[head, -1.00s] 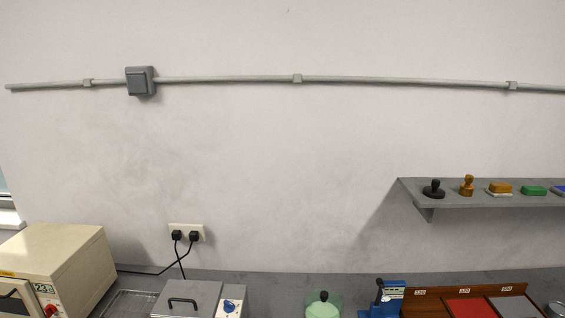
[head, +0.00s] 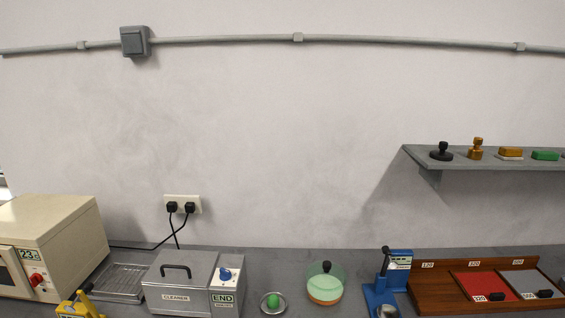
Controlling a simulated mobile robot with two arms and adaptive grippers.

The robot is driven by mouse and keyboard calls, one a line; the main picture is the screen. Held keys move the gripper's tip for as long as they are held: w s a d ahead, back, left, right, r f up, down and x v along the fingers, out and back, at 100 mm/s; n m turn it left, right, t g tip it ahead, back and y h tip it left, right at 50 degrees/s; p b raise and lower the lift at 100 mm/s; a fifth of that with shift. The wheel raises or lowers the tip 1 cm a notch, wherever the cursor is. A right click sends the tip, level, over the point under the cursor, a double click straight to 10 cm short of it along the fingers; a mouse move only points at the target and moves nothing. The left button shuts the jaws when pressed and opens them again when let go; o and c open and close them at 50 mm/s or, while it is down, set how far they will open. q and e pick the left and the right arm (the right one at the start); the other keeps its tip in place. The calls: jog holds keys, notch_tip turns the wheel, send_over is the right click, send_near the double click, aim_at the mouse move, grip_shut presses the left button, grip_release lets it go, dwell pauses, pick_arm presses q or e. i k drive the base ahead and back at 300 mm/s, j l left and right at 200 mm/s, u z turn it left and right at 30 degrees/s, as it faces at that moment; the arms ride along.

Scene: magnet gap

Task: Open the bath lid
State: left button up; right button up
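The bath is a grey metal box labelled "CLEANER" (head: 176,298) on the bench at the lower left. Its flat lid (head: 181,270) is down and has a black arched handle (head: 175,269). A panel with a blue knob (head: 225,274) and an "END" label is on the box's right side. Neither of my grippers shows in the head view.
A beige oven (head: 50,245) stands left of the bath, with a wire tray (head: 122,282) between them. A shelf (head: 480,162) is above.

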aim_at(171, 267)
jog(key=k+j, duration=0.1)
jog(key=j, duration=0.95)
jog(key=k+j, duration=0.15)
jog(key=j, duration=0.35)
jog(key=j+z, duration=0.05)
